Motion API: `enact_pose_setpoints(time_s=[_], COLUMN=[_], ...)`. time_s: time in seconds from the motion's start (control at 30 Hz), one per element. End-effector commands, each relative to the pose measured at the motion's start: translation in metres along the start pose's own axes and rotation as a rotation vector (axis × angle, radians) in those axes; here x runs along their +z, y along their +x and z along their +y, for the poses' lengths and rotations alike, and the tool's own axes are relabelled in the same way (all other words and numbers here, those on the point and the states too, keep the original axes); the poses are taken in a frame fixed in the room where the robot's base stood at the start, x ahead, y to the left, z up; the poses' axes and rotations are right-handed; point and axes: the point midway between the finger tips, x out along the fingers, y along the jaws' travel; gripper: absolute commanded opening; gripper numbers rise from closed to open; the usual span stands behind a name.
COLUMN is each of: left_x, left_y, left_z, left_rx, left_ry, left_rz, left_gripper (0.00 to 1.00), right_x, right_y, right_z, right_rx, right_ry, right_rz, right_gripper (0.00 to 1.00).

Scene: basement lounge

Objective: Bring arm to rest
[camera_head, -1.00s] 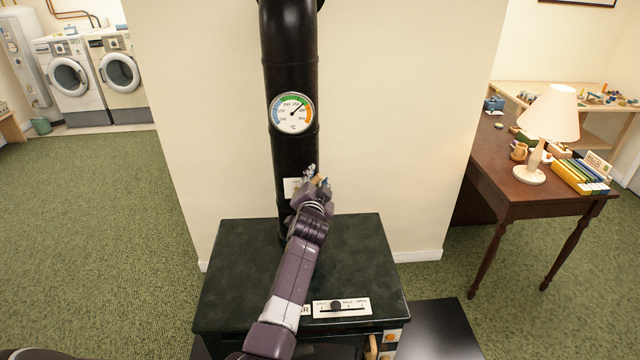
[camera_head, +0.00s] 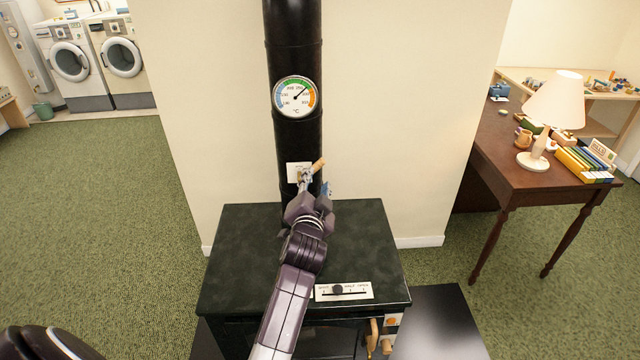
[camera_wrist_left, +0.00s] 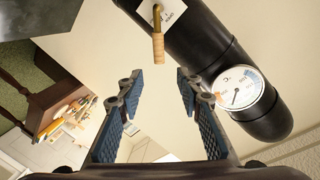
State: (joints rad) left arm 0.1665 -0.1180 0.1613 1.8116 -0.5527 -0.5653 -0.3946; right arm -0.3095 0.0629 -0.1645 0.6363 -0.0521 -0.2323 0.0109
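My left arm reaches from the bottom over the dark stove top (camera_head: 355,245) toward the black stove pipe (camera_head: 296,140). My left gripper (camera_head: 315,187) is open, with its fingertips just below and in front of the wooden damper handle (camera_head: 318,164). In the left wrist view the two blue-padded fingers (camera_wrist_left: 152,92) stand wide apart with nothing between them. The handle (camera_wrist_left: 158,46) shows there beyond the fingertips, apart from them, sticking out from a white plate (camera_wrist_left: 166,14) on the pipe. My right gripper is not in view.
A round thermometer (camera_head: 294,97) sits on the pipe above the handle. A slider plate (camera_head: 343,291) lies on the stove's front edge. A wooden desk (camera_head: 509,182) with a lamp (camera_head: 556,100) stands at the right. Green carpet (camera_head: 95,220) is free at the left.

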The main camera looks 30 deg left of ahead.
Motion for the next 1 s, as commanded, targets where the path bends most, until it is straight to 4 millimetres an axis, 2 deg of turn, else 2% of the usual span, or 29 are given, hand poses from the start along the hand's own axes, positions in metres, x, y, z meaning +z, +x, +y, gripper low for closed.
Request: enact_pose_setpoints(time_s=[0.53,0.67,0.77,0.83,0.9,1.0], left_x=[0.001,0.02,0.054,0.084,0.112,0.143], left_y=[-0.002,-0.014,-0.042,-0.073,-0.113,-0.172], left_z=[0.001,0.011,0.031,0.052,0.075,0.104], left_rx=[0.002,0.04,0.122,0.206,0.302,0.434], left_ry=[-0.001,-0.024,-0.074,-0.12,-0.167,-0.219], left_rz=[-0.001,-0.042,-0.126,-0.208,-0.3,-0.428], left_gripper=[0.33,0.33,0.33,0.33,0.33,0.33], right_x=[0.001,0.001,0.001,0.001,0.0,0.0], right_y=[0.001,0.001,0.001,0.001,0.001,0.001], right_z=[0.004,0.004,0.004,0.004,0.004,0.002], right_rx=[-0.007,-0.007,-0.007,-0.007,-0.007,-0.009], right_ry=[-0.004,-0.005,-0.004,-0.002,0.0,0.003], right_rz=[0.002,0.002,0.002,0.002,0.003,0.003], right_gripper=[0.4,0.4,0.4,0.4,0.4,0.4])
